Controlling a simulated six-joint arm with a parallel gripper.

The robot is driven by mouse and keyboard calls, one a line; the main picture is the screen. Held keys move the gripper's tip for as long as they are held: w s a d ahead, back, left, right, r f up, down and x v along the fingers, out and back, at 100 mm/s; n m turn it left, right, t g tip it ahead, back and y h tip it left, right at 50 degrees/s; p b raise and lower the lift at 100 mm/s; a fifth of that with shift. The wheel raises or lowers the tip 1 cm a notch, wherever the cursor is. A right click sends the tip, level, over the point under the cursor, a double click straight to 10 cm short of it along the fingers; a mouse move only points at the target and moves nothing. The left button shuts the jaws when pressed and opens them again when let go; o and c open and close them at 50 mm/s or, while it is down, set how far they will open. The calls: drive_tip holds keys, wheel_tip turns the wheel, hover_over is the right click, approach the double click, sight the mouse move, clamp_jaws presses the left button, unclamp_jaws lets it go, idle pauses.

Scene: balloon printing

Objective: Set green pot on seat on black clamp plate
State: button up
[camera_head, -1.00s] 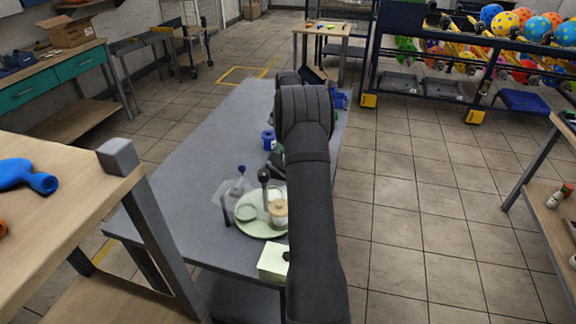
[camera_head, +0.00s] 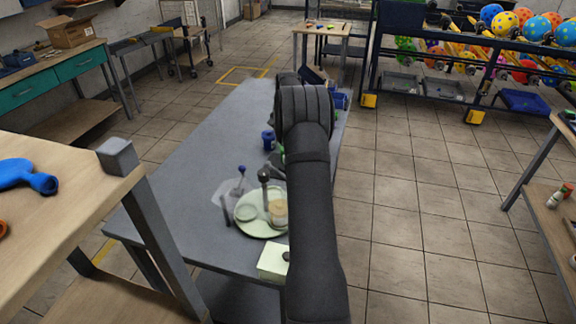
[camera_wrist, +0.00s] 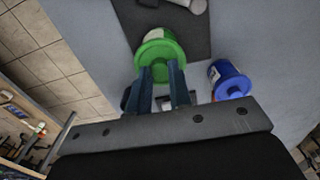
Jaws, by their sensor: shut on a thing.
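In the wrist view my gripper (camera_wrist: 165,72) is shut on the green pot (camera_wrist: 158,46), its two fingers at the near side of the pot. A dark flat plate (camera_wrist: 190,28) lies on the grey table beyond and beside the pot. I cannot tell whether the pot touches the plate, and I cannot make out a seat on it. In the head view my arm hides the gripper and most of the area around it; only a sliver of green (camera_head: 281,150) shows at the arm's left edge.
A blue pot (camera_wrist: 228,80) stands right of the green pot in the wrist view. In the head view a blue pot (camera_head: 268,140) stands left of my arm. A pale round tray (camera_head: 246,228) with several items and a pale block (camera_head: 273,262) sit nearer. The table's left middle is clear.

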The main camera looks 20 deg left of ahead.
drive_tip(key=shift+f, duration=0.85)
idle(0.4)
drive_tip(key=o, duration=0.7)
wheel_tip(320, 180, up, 17)
drive_tip(key=shift+r, duration=0.2)
drive_tip(key=shift+f, duration=0.1)
wheel_tip(320, 180, down, 17)
drive_tip(key=shift+f, duration=0.15)
idle(0.6)
